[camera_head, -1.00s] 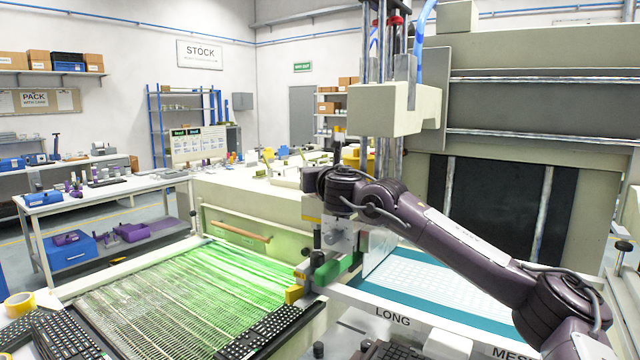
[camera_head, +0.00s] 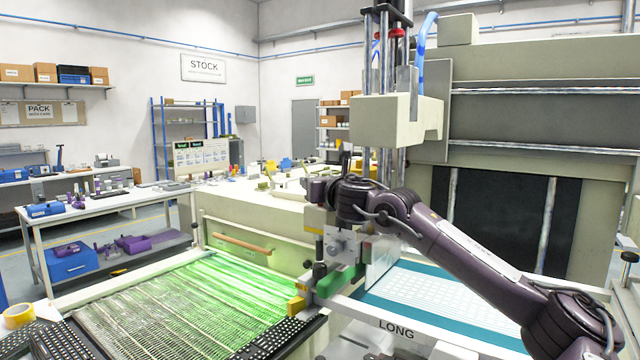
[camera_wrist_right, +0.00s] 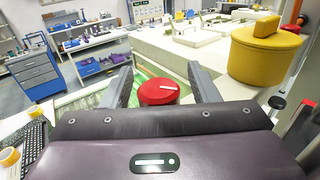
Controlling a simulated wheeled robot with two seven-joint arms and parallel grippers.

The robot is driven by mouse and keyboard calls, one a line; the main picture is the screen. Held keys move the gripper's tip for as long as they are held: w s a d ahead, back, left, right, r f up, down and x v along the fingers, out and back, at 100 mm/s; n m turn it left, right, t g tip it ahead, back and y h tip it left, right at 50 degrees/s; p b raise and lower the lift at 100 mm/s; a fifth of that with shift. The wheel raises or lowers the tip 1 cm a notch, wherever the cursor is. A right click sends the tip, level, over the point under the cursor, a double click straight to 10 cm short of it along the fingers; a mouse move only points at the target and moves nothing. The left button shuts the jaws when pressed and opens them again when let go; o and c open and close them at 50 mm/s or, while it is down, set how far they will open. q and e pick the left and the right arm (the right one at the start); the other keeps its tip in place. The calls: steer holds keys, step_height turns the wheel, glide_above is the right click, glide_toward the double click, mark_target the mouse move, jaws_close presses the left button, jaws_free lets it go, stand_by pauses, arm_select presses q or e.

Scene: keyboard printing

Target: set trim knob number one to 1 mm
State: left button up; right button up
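A round red knob (camera_wrist_right: 158,92) with a white mark on its top shows in the right wrist view, which I take to be the trim knob. My right gripper (camera_wrist_right: 161,80) is open, with one grey finger on each side of the knob. A gap shows between the knob and each finger. In the head view, my right arm reaches in from the right and its wrist is beside the printing head (camera_head: 345,245). The knob is hidden there. I cannot read any scale or number by the knob. My left gripper is in no view.
A large yellow knob-like part (camera_wrist_right: 265,55) stands to the right of the red one. A green-lit bed (camera_head: 185,300) with black keyboards lies at front left, and a blue-bordered mesh screen (camera_head: 450,300) at right. A white side table (camera_head: 105,205) stands at far left.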

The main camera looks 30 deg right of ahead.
stand_by(0.4)
